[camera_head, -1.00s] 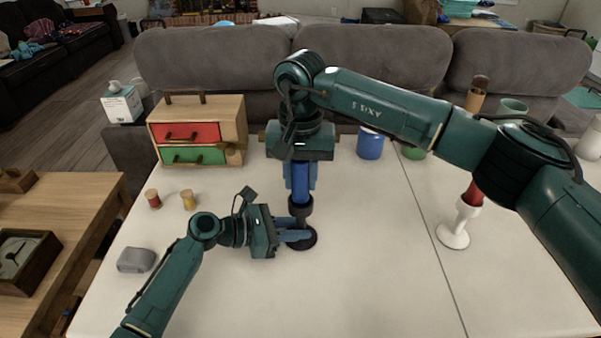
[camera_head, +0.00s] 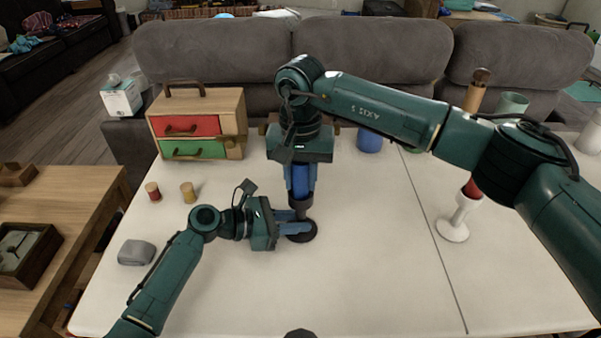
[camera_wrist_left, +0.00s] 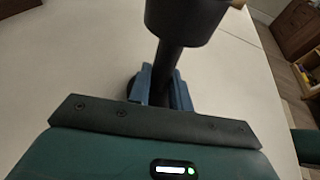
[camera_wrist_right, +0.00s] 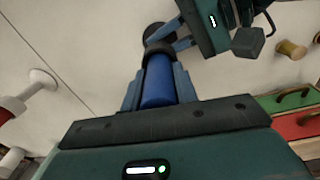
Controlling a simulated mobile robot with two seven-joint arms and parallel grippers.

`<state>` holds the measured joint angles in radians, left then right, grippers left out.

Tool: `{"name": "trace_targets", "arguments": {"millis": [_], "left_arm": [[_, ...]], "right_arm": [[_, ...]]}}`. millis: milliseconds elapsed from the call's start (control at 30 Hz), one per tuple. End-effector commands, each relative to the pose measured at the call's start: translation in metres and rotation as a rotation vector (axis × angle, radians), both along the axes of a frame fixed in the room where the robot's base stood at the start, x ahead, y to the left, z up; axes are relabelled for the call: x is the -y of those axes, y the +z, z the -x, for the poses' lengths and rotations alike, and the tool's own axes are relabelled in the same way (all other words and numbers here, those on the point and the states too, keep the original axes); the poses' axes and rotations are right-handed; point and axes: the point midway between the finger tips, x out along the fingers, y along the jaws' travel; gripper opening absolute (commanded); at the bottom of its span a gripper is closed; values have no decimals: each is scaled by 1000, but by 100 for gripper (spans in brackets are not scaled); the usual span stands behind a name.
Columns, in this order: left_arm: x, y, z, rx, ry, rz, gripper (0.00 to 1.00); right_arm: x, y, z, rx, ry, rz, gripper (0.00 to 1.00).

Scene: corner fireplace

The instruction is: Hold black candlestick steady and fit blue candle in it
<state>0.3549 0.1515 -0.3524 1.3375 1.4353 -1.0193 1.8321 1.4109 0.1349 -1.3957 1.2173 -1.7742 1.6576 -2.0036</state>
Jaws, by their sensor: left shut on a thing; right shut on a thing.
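The black candlestick (camera_head: 301,234) stands upright on the white table, its round base flat. My left gripper (camera_head: 297,215) is shut on its stem below the cup, as the left wrist view (camera_wrist_left: 160,85) shows. The blue candle (camera_head: 301,182) is upright directly above the candlestick. My right gripper (camera_head: 301,188) is shut on the candle from above. In the right wrist view the candle (camera_wrist_right: 158,82) meets the black cup (camera_wrist_right: 158,52). How deep its lower end sits in the cup is hidden.
A white candlestick (camera_head: 453,230) with a red candle stands at right. A small drawer chest (camera_head: 237,115), two spools (camera_head: 153,192) and a grey object (camera_head: 136,252) are at left. A blue cup (camera_head: 369,139) stands behind my right arm. The front table is clear.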

Motion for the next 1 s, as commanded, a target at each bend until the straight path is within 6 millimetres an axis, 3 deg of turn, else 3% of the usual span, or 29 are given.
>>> {"name": "trace_targets", "arguments": {"millis": [333,367,667,1000], "left_arm": [[0,0,0,-1,-1,0,7],[0,0,0,-1,-1,0,7],[0,0,0,-1,-1,0,7],[0,0,0,-1,-1,0,7]], "right_arm": [[0,-7,0,0,0,1,6],[0,-7,0,0,0,1,30],[0,-7,0,0,0,1,54],[0,1,-1,2,0,0,55]]}}
